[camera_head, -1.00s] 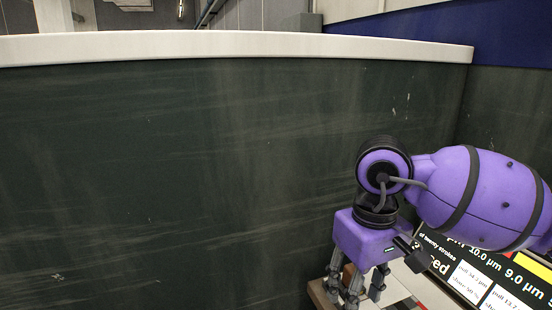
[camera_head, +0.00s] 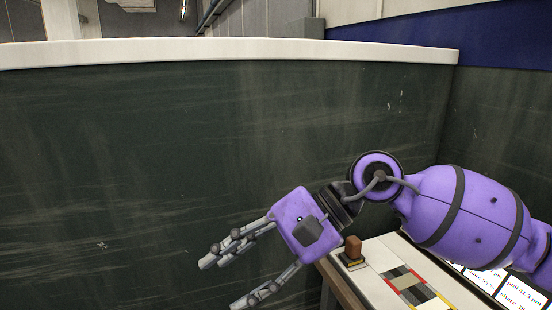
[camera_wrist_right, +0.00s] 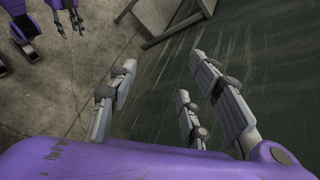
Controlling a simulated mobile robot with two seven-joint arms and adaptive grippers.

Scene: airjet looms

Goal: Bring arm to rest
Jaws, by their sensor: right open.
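My right arm comes in from the right in the head view. My right gripper (camera_head: 222,281) is open and empty, its fingers pointing down and left in front of the dark green panel (camera_head: 150,160). It is left of the table and clear of it. In the right wrist view my right gripper (camera_wrist_right: 155,78) also shows spread fingers with nothing between them. A small purple gripper (camera_wrist_right: 68,22), which looks like my left one, hangs far off at the top left of that view.
Display cards (camera_head: 520,295) lie further right. A white ledge (camera_head: 230,48) tops the panel. Bare concrete floor (camera_wrist_right: 50,90) shows in the wrist view.

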